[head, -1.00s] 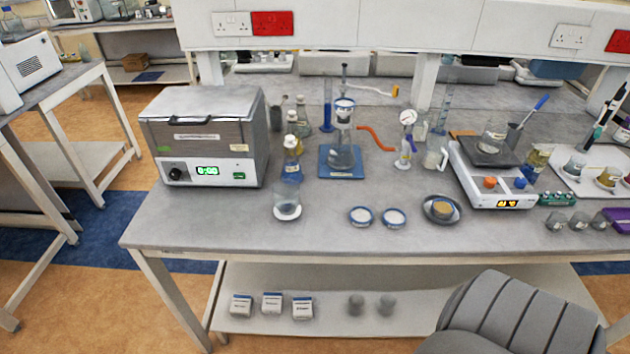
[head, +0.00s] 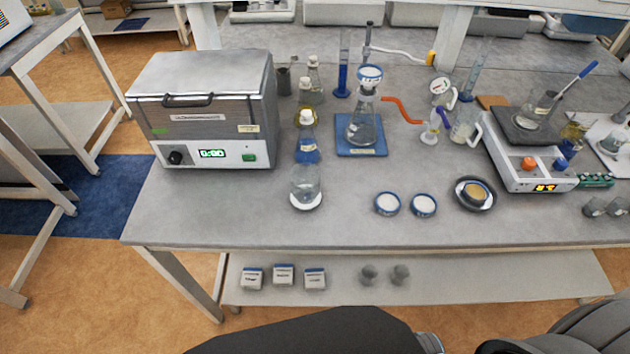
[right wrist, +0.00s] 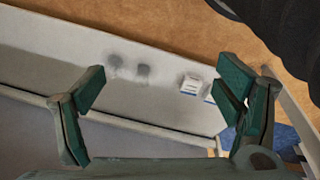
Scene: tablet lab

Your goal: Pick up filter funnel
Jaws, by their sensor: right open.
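The filter funnel (head: 369,77) has a white top with a blue rim and sits on the neck of a clear conical flask (head: 363,130). The flask stands upright on a blue square base (head: 361,151) at the middle of the bench in the head view. My right gripper (right wrist: 163,92) is open and empty in the right wrist view, with its green fingers wide apart over the bench edge and lower shelf. The funnel does not show in the right wrist view. My left gripper is not in view.
A grey heating box (head: 209,117) stands at the left. Two round dishes (head: 387,204) (head: 424,206) lie in front. The front bench edge is mostly clear.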

